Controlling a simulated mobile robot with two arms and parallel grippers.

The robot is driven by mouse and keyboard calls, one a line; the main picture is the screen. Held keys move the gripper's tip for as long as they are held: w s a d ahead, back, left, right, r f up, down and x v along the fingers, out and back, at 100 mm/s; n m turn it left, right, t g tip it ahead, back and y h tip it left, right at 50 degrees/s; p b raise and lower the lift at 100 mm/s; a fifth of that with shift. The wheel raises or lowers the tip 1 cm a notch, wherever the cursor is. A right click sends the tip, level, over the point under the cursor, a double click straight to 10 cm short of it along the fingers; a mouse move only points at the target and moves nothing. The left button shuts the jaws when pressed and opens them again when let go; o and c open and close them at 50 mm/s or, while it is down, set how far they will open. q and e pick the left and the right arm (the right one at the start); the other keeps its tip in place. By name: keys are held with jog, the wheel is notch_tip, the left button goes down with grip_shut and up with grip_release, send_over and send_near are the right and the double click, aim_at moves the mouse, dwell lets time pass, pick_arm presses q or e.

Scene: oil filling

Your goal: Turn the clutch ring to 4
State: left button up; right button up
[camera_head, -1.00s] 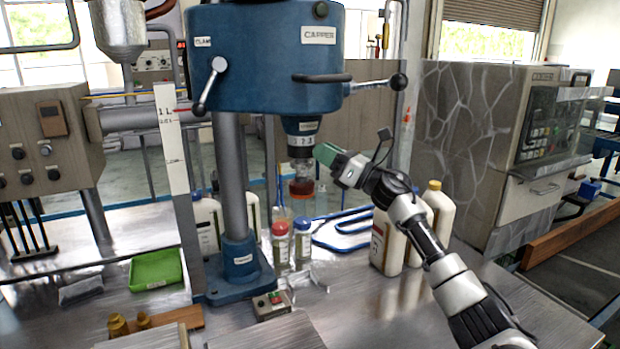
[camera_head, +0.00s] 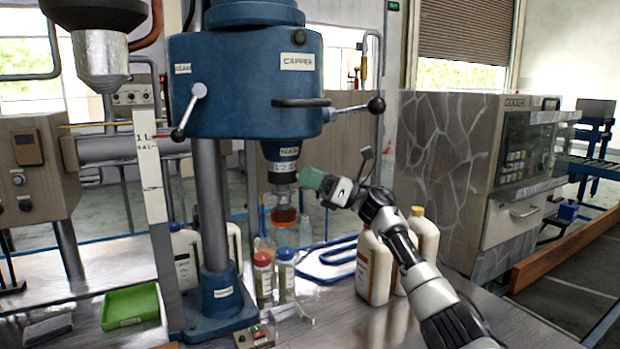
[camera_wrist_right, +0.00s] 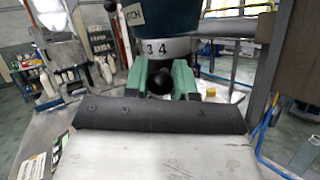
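The blue capper head (camera_head: 245,85) stands on its column. Below it hangs the clutch ring (camera_head: 283,179), a pale band with numbers, with a clear chuck and orange-red part (camera_head: 284,214) underneath. In the right wrist view the ring (camera_wrist_right: 165,47) shows 3 and 4. My right gripper (camera_head: 308,178), with green fingers, is just right of the ring. My left gripper is not in view.
White jugs (camera_head: 374,268) stand behind my right forearm. Red-capped (camera_head: 263,278) and blue-capped bottles (camera_head: 286,272) stand below the chuck. A green tray (camera_head: 130,306) lies at left. The capper's ball-ended handle (camera_head: 375,105) sticks out above my right gripper.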

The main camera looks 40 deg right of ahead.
jog(key=o, duration=0.5)
jog(key=shift+c, duration=0.2)
jog(key=b+v, duration=0.3)
jog(key=v, duration=0.7)
jog(key=shift+s+d, duration=0.25)
jog(key=shift+s, duration=0.05)
jog(key=shift+f, duration=0.15)
